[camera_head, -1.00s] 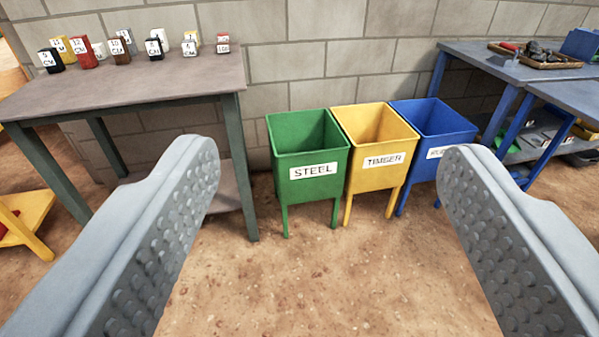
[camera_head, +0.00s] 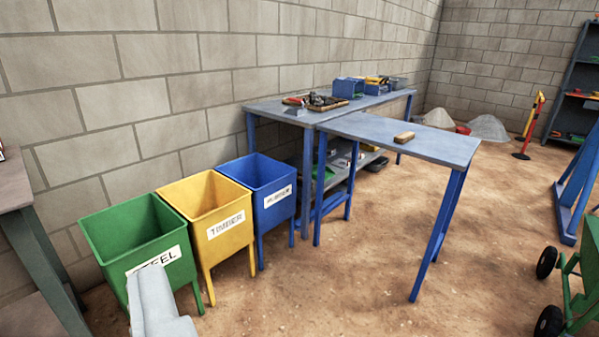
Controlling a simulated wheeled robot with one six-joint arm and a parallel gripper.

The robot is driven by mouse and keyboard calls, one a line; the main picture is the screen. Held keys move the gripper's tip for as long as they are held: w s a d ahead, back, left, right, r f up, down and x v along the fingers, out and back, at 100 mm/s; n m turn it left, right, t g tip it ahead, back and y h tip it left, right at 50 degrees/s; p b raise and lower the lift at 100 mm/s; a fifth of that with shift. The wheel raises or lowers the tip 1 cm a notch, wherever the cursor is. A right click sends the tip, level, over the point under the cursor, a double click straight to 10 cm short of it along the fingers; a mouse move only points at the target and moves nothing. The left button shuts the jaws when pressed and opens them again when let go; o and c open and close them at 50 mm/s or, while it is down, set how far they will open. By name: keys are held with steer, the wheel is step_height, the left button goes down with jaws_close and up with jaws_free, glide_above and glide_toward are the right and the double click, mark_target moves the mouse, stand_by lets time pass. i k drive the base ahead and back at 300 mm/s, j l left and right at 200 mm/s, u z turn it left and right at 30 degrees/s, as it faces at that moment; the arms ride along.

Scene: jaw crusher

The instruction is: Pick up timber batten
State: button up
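One grey finger of my gripper (camera_head: 157,305) shows at the lower left, in front of the green bin. The other finger is outside the picture. No second finger lies beside it, so the gripper looks open. It is well to the left of the block and apart from it.
Green steel (camera_head: 110,225), yellow timber (camera_head: 205,195) and blue (camera_head: 262,180) bins stand along the wall. A longer table (camera_head: 270,105) behind holds trays and boxes. A green wheeled machine (camera_head: 585,275) is at right. The sandy floor before the table is clear.

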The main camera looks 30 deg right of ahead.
mark_target(402, 137)
steer(key=z, duration=1.55)
steer(key=i+j, duration=0.1)
steer(key=i, duration=0.45)
steer(key=i+j+z, duration=0.15)
steer(key=i, duration=0.4)
steer(key=i+j, duration=0.15)
steer(key=i, duration=0.4)
steer(key=i+j+z, duration=0.1)
steer(key=i, duration=0.4)
steer(key=i+j, duration=0.3)
steer(key=i, duration=0.25)
steer(key=l+z, duration=0.05)
